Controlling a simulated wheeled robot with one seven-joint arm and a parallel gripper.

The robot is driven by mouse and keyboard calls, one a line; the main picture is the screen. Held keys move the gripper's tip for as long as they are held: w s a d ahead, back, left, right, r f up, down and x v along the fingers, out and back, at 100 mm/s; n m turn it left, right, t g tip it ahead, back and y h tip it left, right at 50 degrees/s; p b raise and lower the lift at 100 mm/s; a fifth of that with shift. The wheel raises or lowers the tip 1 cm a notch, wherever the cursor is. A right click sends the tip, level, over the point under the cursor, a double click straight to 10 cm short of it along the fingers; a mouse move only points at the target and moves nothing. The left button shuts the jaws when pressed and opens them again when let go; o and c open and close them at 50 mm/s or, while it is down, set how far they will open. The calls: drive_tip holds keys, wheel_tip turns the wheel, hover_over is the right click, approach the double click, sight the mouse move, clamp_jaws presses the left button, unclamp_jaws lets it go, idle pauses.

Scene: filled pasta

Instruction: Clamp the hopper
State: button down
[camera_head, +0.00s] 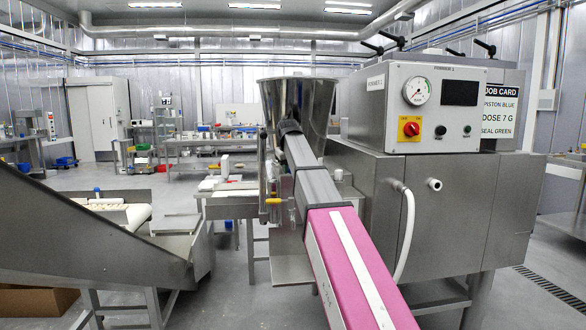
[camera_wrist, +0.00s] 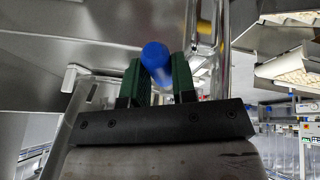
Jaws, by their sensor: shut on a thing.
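The steel hopper (camera_head: 312,98) stands upright beside the control box in the head view, with its wide mouth upward. My arm reaches up to its lower front and hides part of it. In the wrist view, my gripper (camera_wrist: 157,66) has its two green fingers on either side of a blue rounded knob (camera_wrist: 155,52). It is shut on this knob. The knob's stem and what it joins are hidden. My gripper's fingers and the knob are hidden in the head view.
A machine body with a control box (camera_head: 440,105) and a job card (camera_head: 498,110) stands at right. A white hose (camera_head: 407,235) hangs from its front. A sloped steel conveyor (camera_head: 85,245) stands at left.

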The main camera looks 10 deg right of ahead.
drive_tip(key=shift+s+a+m+h, duration=0.1)
drive_tip(key=shift+a+m+h, duration=0.3)
drive_tip(key=shift+a+m, duration=0.5)
drive_tip(key=shift+d, duration=0.1)
drive_tip(key=c, duration=0.9)
unclamp_jaws()
drive_tip(key=v, duration=1.1)
drive_tip(key=shift+c, duration=0.5)
